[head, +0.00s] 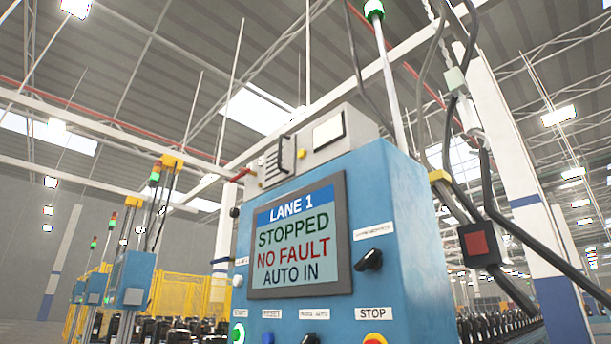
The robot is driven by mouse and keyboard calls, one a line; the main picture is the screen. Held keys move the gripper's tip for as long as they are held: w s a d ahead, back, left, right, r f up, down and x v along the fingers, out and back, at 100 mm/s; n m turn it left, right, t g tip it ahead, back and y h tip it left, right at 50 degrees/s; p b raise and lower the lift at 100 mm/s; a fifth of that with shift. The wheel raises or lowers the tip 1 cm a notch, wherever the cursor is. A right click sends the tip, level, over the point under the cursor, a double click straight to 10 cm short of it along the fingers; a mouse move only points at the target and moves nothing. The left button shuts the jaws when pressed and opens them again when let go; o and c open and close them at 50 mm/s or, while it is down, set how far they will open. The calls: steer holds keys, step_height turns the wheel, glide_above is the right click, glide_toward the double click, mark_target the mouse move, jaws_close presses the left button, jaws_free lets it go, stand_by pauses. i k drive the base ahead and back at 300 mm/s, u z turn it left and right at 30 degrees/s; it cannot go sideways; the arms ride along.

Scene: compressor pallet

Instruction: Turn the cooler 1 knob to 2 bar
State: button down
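No knob marked cooler 1 can be made out, and no bar scale is readable. A blue control cabinet (395,300) fills the middle of the head view. Its screen (297,240) reads LANE 1, STOPPED, NO FAULT, AUTO IN. A black rotary knob (369,260) sits right of the screen, under a white label (373,231) too small to read. Another black knob (309,339) is cut off at the bottom edge, under a label that seems to read MAN AUTO. My gripper is not in view.
Along the cabinet's bottom are a green-ringed start button (238,333), a blue reset button (267,338) and a red stop button (375,339). Black cables and a red-faced box (479,243) hang at right. Yellow fencing (180,293) and more blue cabinets (130,279) stand at left.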

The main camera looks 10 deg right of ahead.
mark_target(234, 212)
steer(key=u, duration=1.75)
steer(key=i, duration=1.7)
steer(key=z, duration=2.75)
